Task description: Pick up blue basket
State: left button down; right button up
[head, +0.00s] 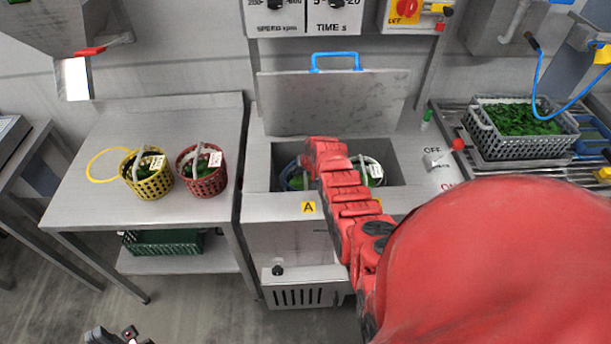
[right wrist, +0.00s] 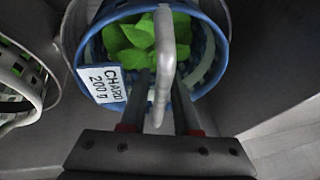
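The blue basket (right wrist: 87,62) holds green leaves (right wrist: 145,38) and has a white "CHARD 200 g" tag (right wrist: 101,84). Its grey handle (right wrist: 162,60) rises toward the camera in the right wrist view. My right gripper (right wrist: 160,84) is open above the basket, one finger on each side of the handle, with visible gaps. In the head view, a bit of the blue basket (head: 290,177) shows at the left of the open sink well, mostly behind my red right arm. My left gripper (head: 115,337) is partly cut off at the bottom left; its opening is unclear.
A white basket (head: 373,170) sits in the well's right part, close beside the blue one. The raised lid (head: 335,103) stands behind. Yellow (head: 150,183) and red (head: 205,182) baskets stand on the left table (head: 90,210). A grey crate of greens (head: 480,140) is at right.

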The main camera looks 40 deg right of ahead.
grip_shut()
dwell(1.4)
